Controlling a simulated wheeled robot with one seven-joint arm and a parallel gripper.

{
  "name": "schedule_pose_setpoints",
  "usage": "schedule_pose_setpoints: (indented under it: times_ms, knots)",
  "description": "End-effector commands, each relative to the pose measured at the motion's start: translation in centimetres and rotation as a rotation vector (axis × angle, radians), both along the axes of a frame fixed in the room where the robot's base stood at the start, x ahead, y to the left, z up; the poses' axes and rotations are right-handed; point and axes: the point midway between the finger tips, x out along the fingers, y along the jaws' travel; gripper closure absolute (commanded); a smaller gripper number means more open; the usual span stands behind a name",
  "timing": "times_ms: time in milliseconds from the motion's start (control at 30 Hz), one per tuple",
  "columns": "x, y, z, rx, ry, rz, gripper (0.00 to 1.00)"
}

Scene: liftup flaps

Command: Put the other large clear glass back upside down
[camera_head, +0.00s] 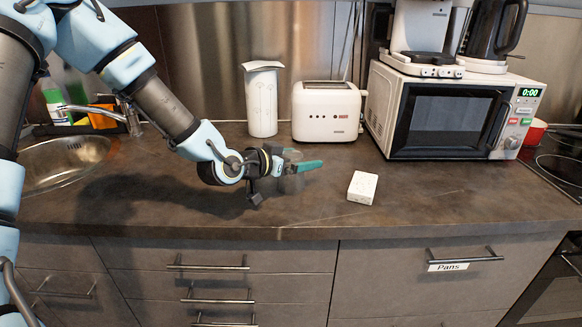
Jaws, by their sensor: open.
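A clear glass (292,184) stands on the dark counter in the middle of the view, faint and partly covered by my gripper. I cannot tell whether it is upright or upside down. My gripper (300,168) reaches in from the left, low over the counter and pointing right. It is open, and its teal finger (312,165) lies across the glass's outline. The other finger is not clear. I cannot tell whether the fingers touch the glass. No second glass can be made out.
A white box (362,187) lies right of my gripper. Behind stand a white canister (261,100), a toaster (326,111) and a microwave (440,115). The sink (65,160) is at left, the hob (558,160) at right. The counter's front middle is clear.

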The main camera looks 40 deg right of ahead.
Motion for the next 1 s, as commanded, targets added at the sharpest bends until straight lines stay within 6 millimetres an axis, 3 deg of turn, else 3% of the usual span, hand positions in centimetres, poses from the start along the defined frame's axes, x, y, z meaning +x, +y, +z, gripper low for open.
schedule_pose_setpoints:
  times_ms: [167,1000]
  knots:
    - [-0.01,0.01,-0.04,0.000,0.000,0.000,0.01]
    - [-0.03,0.03,-0.01,0.000,0.000,0.000,0.96]
